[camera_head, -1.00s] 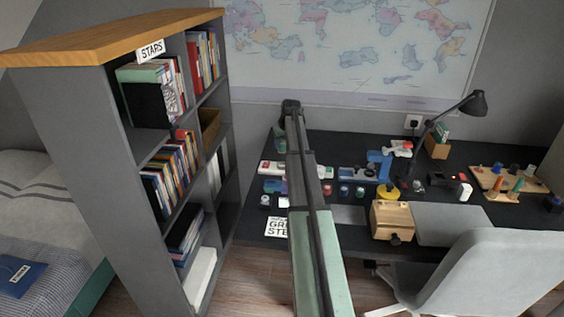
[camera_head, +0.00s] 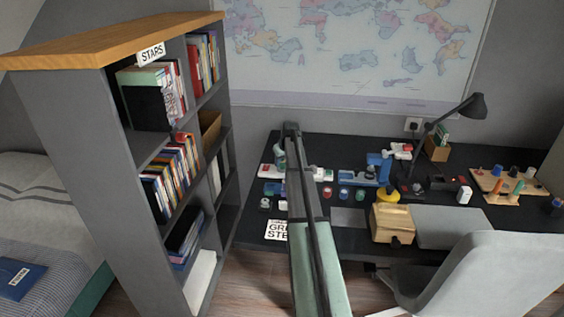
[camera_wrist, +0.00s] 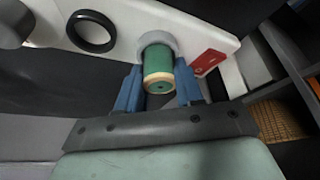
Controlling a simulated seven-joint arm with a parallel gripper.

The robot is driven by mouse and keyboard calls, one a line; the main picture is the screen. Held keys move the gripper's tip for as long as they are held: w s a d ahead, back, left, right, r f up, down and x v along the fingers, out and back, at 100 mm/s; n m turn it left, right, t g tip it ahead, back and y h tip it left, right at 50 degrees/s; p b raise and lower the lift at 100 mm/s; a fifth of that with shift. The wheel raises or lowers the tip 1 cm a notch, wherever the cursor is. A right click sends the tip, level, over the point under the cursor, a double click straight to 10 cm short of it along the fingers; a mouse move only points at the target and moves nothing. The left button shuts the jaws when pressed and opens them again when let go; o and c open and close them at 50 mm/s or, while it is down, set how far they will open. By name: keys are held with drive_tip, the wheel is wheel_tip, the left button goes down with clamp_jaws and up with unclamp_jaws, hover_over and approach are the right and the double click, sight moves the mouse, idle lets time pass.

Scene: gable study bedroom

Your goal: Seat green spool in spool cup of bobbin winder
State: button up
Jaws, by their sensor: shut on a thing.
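The green spool (camera_wrist: 158,65) shows in the wrist view, with its pale, holed end rim toward the camera. My gripper (camera_wrist: 157,84) is shut on it, one blue finger at each side. The spool's far end meets the grey round spool cup (camera_wrist: 146,40) on the white bobbin winder (camera_wrist: 197,28). How deep it sits inside I cannot tell. A black ring (camera_wrist: 92,32) and a red patch (camera_wrist: 208,62) lie on the winder to either side. In the head view my arm covers the middle of the white winder (camera_head: 268,170) and hides the spool.
The dark desk (camera_head: 350,242) holds several small spools, a blue device (camera_head: 378,168), a yellow round item (camera_head: 388,195) and a wooden box (camera_head: 391,222) right of my arm. A tall bookshelf (camera_head: 120,200) stands close on the left. A chair (camera_head: 450,270) is at the front right.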

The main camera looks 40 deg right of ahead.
drive_tip(key=shift+f, duration=0.1)
drive_tip(key=o, duration=1)
drive_tip(key=v, duration=1.2)
